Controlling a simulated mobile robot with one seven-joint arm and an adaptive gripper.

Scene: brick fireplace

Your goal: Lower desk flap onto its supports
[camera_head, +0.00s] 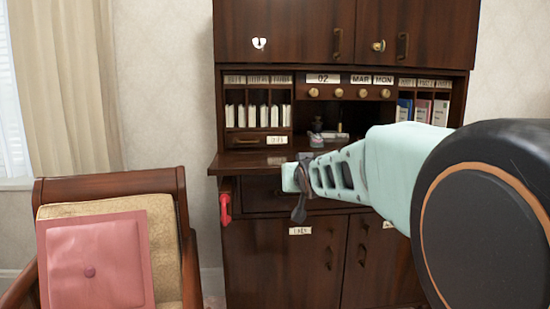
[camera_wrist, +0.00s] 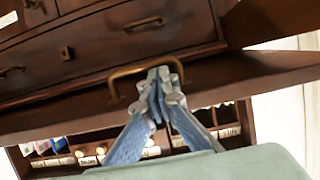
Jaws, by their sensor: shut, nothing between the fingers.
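The dark wood desk flap (camera_head: 232,162) stands out nearly level from the cabinet, below the pigeonholes. It also shows as a dark board in the wrist view (camera_wrist: 60,122). A red piece (camera_head: 225,206) shows under its left end; I cannot tell if it is a support or if the flap touches it. My gripper (camera_head: 299,190) is in front of the flap's front edge, overlapping it in the picture. In the wrist view my gripper (camera_wrist: 160,82) is shut and empty, close to a brass handle (camera_wrist: 145,73); contact is unclear. My arm hides the flap's right part.
A wooden armchair (camera_head: 105,185) with a pink cushion (camera_head: 95,262) stands at left. Cupboard doors (camera_head: 282,265) are below the flap. Small items (camera_head: 317,136) sit at the back of the desk opening. Books (camera_head: 423,110) fill the right pigeonholes.

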